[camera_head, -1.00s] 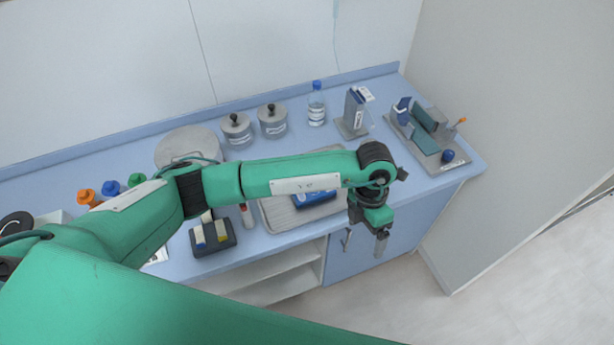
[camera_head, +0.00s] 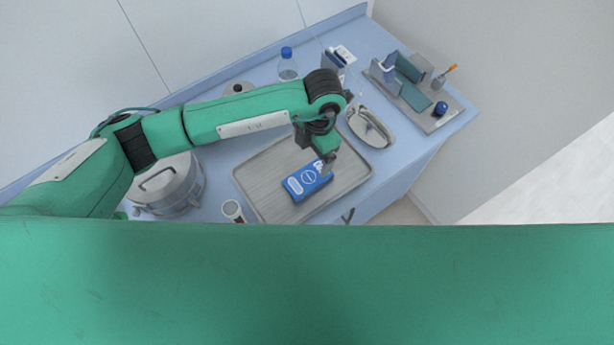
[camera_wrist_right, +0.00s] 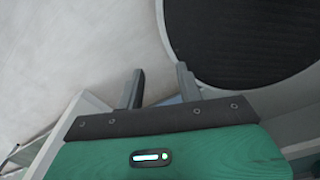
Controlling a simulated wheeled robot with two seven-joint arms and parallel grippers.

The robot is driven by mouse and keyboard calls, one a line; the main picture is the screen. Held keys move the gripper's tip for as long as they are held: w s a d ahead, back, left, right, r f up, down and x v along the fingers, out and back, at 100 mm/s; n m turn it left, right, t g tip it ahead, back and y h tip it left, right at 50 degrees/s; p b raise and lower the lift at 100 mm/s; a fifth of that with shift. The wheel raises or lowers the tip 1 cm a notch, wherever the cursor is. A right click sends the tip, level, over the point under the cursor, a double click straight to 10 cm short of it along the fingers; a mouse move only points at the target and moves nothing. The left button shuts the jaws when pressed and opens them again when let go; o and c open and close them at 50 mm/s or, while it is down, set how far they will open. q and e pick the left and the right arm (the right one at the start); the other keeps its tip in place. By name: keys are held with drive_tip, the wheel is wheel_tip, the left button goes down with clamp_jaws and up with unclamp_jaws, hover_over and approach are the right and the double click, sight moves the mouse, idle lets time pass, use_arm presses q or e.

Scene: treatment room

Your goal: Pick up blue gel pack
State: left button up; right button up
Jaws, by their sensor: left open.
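The blue gel pack (camera_head: 300,184) lies flat on a grey tray (camera_head: 265,183) on the blue counter, with white print on its top. My left gripper (camera_head: 326,168) points down at the pack's upper right end, and its fingers overlap that end in the picture. It is open; whether the fingers touch the pack or are above it I cannot tell. My right gripper (camera_wrist_right: 160,90) shows in the right wrist view with its two fingers apart and nothing between them.
A metal kidney dish (camera_head: 370,126) is right of the tray. A lidded steel pot (camera_head: 166,186) and a red-and-white tube (camera_head: 232,210) are to the left. A bottle (camera_head: 287,66) and an organizer (camera_head: 415,90) stand behind. My green arm hides the counter's left part.

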use_arm(q)
drive_tip(key=b, duration=0.1)
hover_over(308, 177)
drive_tip(key=f, duration=0.2)
drive_tip(key=w+f, duration=0.1)
drive_tip(key=f, duration=0.1)
drive_tip(key=shift+d+f, duration=0.1)
drive_tip(key=shift+f, duration=0.1)
drive_tip(key=shift+s+f+b, duration=0.2)
drive_tip(key=shift+f+b, duration=0.2)
drive_tip(key=shift+f, duration=0.5)
drive_tip(key=f, duration=0.1)
drive_tip(key=f+b, duration=0.1)
drive_tip(key=f, duration=0.1)
drive_tip(key=shift+s+f, duration=0.3)
drive_tip(key=shift+f, duration=0.05)
drive_tip(key=shift+f+b, duration=0.35)
drive_tip(key=shift+f, duration=0.05)
drive_tip(key=c, duration=1.2)
use_arm(e)
drive_tip(key=f, duration=0.1)
drive_tip(key=w+f, duration=0.2)
drive_tip(key=f, duration=0.1)
drive_tip(key=shift+a, duration=0.35)
use_arm(q)
drive_tip(key=shift+r, duration=0.15)
drive_tip(key=shift+c, duration=0.2)
